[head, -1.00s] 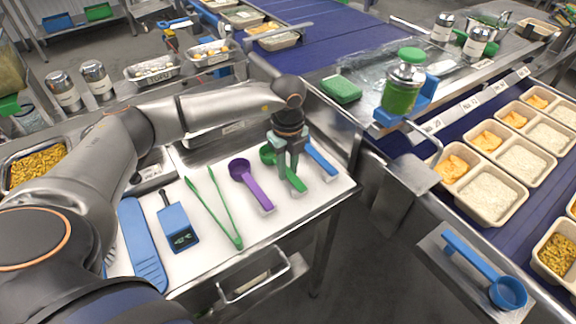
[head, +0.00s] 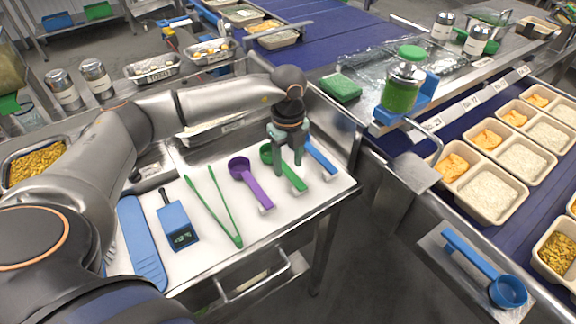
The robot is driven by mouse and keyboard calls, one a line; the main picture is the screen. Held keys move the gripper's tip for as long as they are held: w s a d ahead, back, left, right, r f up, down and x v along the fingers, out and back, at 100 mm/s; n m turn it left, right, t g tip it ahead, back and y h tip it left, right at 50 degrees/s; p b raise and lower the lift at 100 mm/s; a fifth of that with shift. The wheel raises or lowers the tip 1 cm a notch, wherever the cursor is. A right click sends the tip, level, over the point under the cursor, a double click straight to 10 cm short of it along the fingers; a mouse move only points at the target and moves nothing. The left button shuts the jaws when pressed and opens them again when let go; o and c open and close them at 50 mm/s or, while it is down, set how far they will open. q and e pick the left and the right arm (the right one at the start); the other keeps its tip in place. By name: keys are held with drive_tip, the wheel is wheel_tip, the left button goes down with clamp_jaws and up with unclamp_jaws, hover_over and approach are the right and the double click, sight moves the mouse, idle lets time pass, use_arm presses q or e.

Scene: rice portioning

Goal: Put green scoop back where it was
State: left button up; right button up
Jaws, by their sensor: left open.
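The green scoop (head: 294,180) lies on the white work surface (head: 285,215), between the purple scoop (head: 250,184) and a blue scoop (head: 321,160). Its bowl end is toward the back and its handle points to the front right. My left gripper (head: 288,170) is just above the green scoop, fingers pointing down and spread apart. The fingers hide part of the scoop. I cannot tell whether a finger touches it. My right gripper is not in view.
Green tongs (head: 222,212), a blue thermometer-like device (head: 178,226) and a blue board (head: 142,244) lie left on the surface. A conveyor with filled trays (head: 487,190) is at right. Another blue scoop (head: 508,291) rests on a holder at lower right.

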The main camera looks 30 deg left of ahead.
sight(288, 171)
use_arm(q)
wheel_tip(288, 171, up, 10)
drive_tip(key=shift+r+b, duration=0.25)
drive_tip(key=shift+b, duration=0.1)
idle(0.5)
